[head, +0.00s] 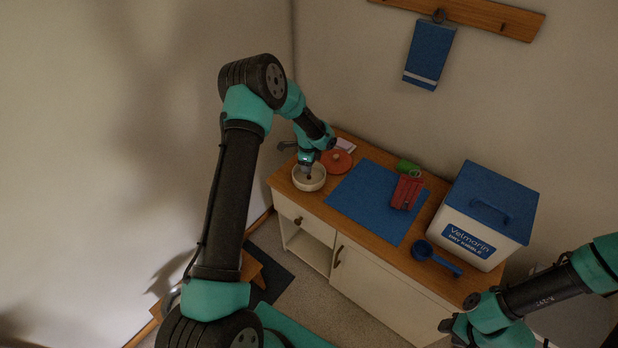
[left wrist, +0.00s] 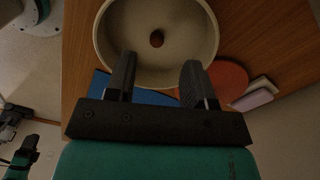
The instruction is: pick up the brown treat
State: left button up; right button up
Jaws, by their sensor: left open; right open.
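The brown treat (left wrist: 157,39) is a small rounded piece lying on the floor of a cream bowl (left wrist: 100,40). In the head view the bowl (head: 321,184) stands at the left end of the wooden counter. My left gripper (head: 308,172) is over the bowl, pointing down. In the left wrist view its two fingers (left wrist: 158,72) are apart, with nothing between them, and reach over the bowl's near rim, short of the treat. My right gripper (head: 446,326) is open, low at the right of the head view, away from the bowl.
An orange-red disc (head: 337,161) lies beside the bowl, with a pale pink block (head: 346,145) behind it. A blue mat (head: 362,203), a red item (head: 407,191), a green roll (head: 407,167), a blue scoop (head: 437,259) and a kibble bin (head: 484,217) occupy the rest of the counter.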

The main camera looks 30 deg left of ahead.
aim_at(309, 177)
pick_arm(q)
jog(key=shift+s+d+f, duration=0.1)
jog(key=shift+f, duration=1.25)
jog(key=shift+d+f, duration=0.1)
jog(key=shift+f, duration=1.2)
grip_shut()
